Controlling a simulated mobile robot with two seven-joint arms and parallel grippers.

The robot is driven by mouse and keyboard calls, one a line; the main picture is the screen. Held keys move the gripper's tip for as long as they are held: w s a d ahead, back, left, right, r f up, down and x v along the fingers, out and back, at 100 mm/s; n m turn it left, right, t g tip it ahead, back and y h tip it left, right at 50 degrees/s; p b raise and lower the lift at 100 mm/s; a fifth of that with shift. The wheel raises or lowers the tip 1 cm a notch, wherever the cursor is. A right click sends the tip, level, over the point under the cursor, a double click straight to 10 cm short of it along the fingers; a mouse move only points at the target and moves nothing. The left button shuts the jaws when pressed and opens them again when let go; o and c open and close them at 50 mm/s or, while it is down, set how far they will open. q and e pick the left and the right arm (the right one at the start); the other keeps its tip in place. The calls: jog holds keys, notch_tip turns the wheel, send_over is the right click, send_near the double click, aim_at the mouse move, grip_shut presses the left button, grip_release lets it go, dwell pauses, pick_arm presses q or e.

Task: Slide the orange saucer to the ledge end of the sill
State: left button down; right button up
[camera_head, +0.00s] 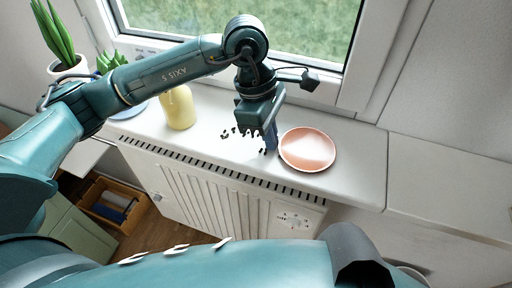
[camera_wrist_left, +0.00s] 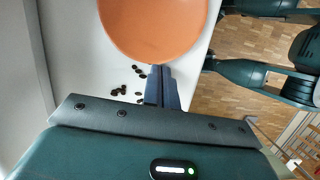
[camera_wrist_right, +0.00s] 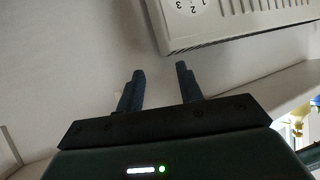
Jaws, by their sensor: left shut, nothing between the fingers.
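The orange saucer (camera_head: 307,149) lies on the white window sill (camera_head: 347,164), right of the middle. In the left wrist view the saucer (camera_wrist_left: 152,28) is at the top, just beyond my left fingertips. My left gripper (camera_head: 271,148) points down at the saucer's left edge, shut and empty; its fingers (camera_wrist_left: 161,72) are together. They look touching or almost touching the rim; I cannot tell which. My right gripper (camera_wrist_right: 159,72) shows only in its own wrist view, open and empty, low beside the radiator (camera_wrist_right: 215,22).
Several dark beans (camera_head: 232,132) lie scattered on the sill left of the saucer. A yellow vase (camera_head: 177,107) and potted plants (camera_head: 62,45) stand further left. A white ledge (camera_head: 440,180) adjoins the sill's right end. The sill right of the saucer is clear.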

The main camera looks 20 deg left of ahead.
aim_at(308, 157)
pick_arm(q)
jog(key=d, duration=0.2)
jog(key=d+b, duration=0.1)
jog(key=d, duration=0.1)
jog(key=d+b, duration=0.1)
jog(key=d, duration=0.1)
jog(key=shift+s+d+f, duration=0.15)
jog(key=shift+d+f, duration=0.05)
jog(key=shift+f, duration=0.1)
jog(key=shift+s+d+r, duration=0.1)
jog(key=shift+d+r, duration=0.1)
jog(key=shift+d, duration=0.3)
